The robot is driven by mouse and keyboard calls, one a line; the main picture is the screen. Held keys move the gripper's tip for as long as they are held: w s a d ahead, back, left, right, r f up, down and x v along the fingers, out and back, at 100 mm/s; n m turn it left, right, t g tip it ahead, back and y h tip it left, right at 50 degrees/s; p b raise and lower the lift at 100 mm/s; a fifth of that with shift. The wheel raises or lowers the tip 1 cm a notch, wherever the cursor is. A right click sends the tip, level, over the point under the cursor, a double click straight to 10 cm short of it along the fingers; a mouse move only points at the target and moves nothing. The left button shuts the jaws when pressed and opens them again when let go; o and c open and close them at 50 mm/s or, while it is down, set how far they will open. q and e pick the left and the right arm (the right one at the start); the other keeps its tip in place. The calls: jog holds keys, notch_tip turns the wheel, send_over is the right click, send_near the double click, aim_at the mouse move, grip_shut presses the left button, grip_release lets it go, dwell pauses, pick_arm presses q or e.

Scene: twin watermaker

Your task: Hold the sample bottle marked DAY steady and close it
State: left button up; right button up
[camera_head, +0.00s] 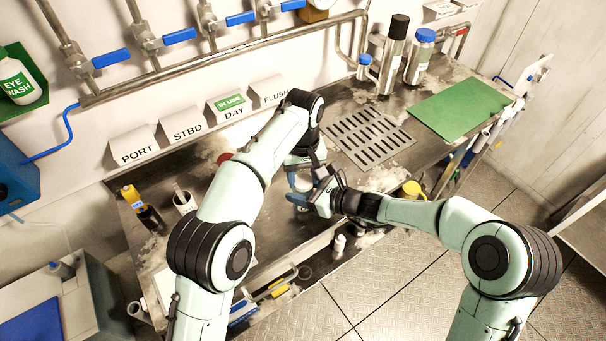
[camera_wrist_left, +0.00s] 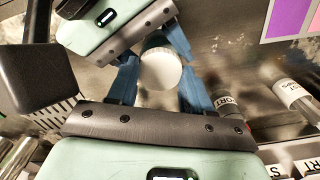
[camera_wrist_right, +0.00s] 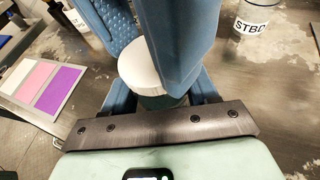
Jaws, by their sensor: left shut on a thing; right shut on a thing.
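The sample bottle (camera_wrist_right: 160,101) stands between my two grippers, with a pale round cap (camera_wrist_right: 139,62) at its top. The cap also shows in the left wrist view (camera_wrist_left: 160,68). My left gripper (camera_head: 301,177) comes down from above, its blue fingers shut around the cap. My right gripper (camera_head: 316,197) comes in from the right, its fingers lower, shut on the bottle body. No gap shows between cap and bottle, but the fingers hide much of the joint. No DAY marking is readable on the bottle; a DAY sign (camera_head: 234,112) stands on the ledge behind.
A container marked STBD (camera_wrist_right: 250,27) and one marked PORT (camera_wrist_left: 228,108) stand nearby. A drain grate (camera_head: 368,137) and a green mat (camera_head: 460,109) lie to the right. Tall bottles (camera_head: 418,60) stand at the back. A colour card (camera_wrist_right: 42,84) lies beside the work area.

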pick_arm(q)
jog(key=shift+f, duration=0.45)
jog(key=shift+s+a+f, duration=0.1)
jog(key=shift+f, duration=0.35)
jog(key=shift+a+f, duration=0.1)
jog(key=shift+r, duration=0.35)
jog(key=shift+d+r, duration=0.15)
jog(key=shift+d, duration=0.2)
dwell(0.3)
jog(key=shift+d+r, duration=0.15)
jog(key=shift+r, duration=0.2)
dwell(0.3)
